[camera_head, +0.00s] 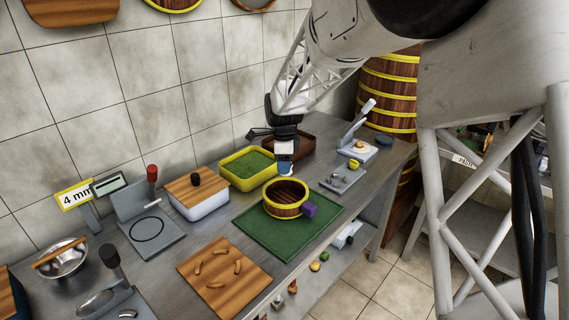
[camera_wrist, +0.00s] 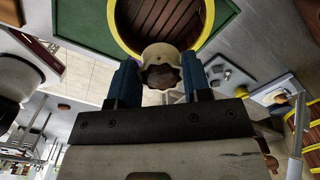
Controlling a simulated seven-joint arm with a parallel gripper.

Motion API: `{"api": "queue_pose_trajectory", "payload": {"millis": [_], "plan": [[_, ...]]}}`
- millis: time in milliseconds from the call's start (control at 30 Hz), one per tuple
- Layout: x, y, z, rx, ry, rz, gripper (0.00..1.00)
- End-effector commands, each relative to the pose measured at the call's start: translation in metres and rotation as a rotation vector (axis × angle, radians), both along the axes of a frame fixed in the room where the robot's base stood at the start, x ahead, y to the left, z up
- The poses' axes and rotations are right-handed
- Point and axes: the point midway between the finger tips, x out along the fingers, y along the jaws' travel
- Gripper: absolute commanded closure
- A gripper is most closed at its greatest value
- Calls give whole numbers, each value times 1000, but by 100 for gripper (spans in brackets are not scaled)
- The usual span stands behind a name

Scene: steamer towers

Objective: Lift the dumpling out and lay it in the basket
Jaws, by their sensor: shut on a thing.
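The dumpling (camera_wrist: 160,54) is a small cream-coloured round piece with a dark brown scalloped centre. In the wrist view my gripper (camera_wrist: 160,72) is shut on it, with one blue finger at each side. The basket (camera_head: 281,211) is round and wooden with yellow bands and a purple block on its right side. It stands on a green mat (camera_head: 258,236). In the head view my gripper (camera_head: 285,168) is raised behind the basket; the dumpling is too small to make out there. The slatted inside of the basket (camera_wrist: 160,18) looks empty in both views.
A yellow-rimmed tray with a green floor (camera_head: 224,177) stands left of my gripper, with a brown tray (camera_head: 302,145) behind. A small grey stand (camera_head: 343,179) is to the right. A wooden board with several brown pieces (camera_head: 205,284) lies front left.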

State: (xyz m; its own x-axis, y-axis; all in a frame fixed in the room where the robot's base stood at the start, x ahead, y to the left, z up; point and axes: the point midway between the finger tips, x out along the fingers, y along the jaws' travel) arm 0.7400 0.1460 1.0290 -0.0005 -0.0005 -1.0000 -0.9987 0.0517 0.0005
Motion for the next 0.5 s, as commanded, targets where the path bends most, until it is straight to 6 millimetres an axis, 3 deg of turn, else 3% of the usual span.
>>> {"api": "queue_pose_trajectory", "payload": {"millis": [500], "plan": [[0,0,-24,0,2,0,76]]}}
